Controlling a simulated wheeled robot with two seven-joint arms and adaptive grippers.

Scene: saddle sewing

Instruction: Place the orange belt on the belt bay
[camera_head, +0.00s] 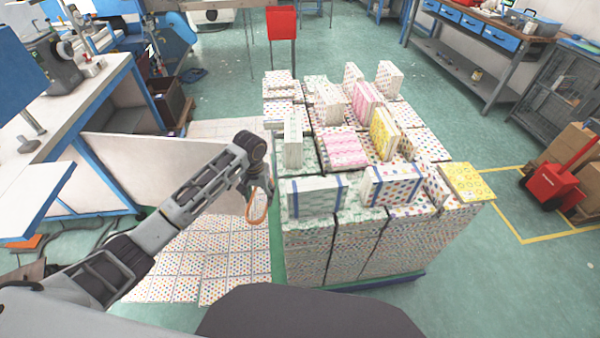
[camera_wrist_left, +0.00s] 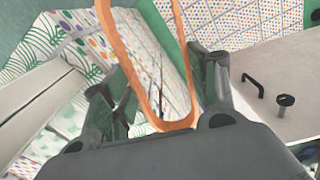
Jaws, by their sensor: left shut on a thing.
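The orange belt (camera_head: 257,210) is a thin closed loop hanging below my left gripper (camera_head: 258,185) in the head view. In the left wrist view the belt (camera_wrist_left: 172,126) runs as a long loop between the two dark fingers of the left gripper (camera_wrist_left: 160,95), which is shut on it. It is held in the air, left of the stacked boxes. I cannot make out which surface is the belt bay. My right gripper is not in view.
Stacked patterned boxes (camera_head: 335,245) stand on a pallet close to the right of the gripper. A pale panel (camera_head: 165,160) stands behind my left arm beside a workbench (camera_head: 95,95). Dotted sheets (camera_head: 225,265) cover the floor below.

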